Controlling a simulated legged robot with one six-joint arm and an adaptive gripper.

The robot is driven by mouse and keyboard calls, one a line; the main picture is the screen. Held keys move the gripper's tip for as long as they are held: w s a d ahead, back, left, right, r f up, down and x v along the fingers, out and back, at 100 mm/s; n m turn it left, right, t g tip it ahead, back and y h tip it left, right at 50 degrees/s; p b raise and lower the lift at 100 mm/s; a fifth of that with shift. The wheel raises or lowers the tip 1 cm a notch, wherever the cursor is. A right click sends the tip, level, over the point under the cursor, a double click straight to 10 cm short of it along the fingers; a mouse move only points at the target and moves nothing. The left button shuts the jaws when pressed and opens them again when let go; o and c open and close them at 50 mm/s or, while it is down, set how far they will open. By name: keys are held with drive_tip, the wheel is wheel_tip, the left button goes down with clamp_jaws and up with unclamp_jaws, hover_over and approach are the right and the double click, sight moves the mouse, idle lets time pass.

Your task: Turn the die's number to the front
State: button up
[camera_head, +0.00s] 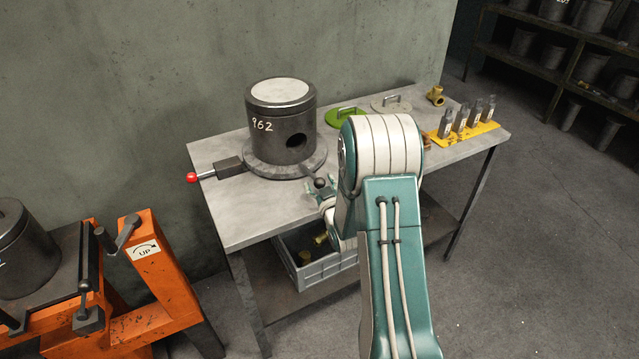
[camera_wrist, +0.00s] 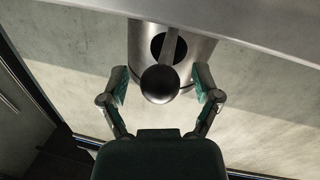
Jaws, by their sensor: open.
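The die (camera_head: 283,108) is a dark upright cylinder with a pale top, standing on a round grey turntable (camera_head: 258,163) on the bench. Its white number 962 (camera_head: 262,125) shows on the left part of the side facing me, with a round dark hole (camera_head: 296,141) to its right. A handle with a black ball knob (camera_head: 320,183) sticks out from the turntable toward me. My gripper (camera_head: 318,192) is at this knob, partly hidden by my arm. In the wrist view, my gripper (camera_wrist: 162,84) is open, with its fingers either side of the black knob (camera_wrist: 160,85), apparently not touching it.
A red-knobbed lever (camera_head: 192,177) with a dark block is left of the turntable. Green (camera_head: 347,118) and grey lids, a brass fitting (camera_head: 435,96) and a yellow rack (camera_head: 468,131) stand to the right. A grey crate (camera_head: 312,275) is below. An orange stand (camera_head: 160,275) is at left.

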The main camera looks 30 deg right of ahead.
drive_tip(key=shift+a, duration=0.1)
clamp_jaws()
drive_tip(key=d, duration=0.3)
drive_tip(key=w+d, duration=0.1)
drive_tip(key=d, duration=0.2)
drive_tip(key=w+d, duration=0.1)
drive_tip(key=d, duration=0.2)
drive_tip(key=shift+d, duration=0.2)
drive_tip(key=shift+a, duration=0.1)
unclamp_jaws()
drive_tip(key=shift+a, duration=0.1)
drive_tip(key=s+a, duration=0.1)
drive_tip(key=s, duration=1)
drive_tip(key=shift+s+a, duration=0.25)
drive_tip(key=shift+s, duration=0.15)
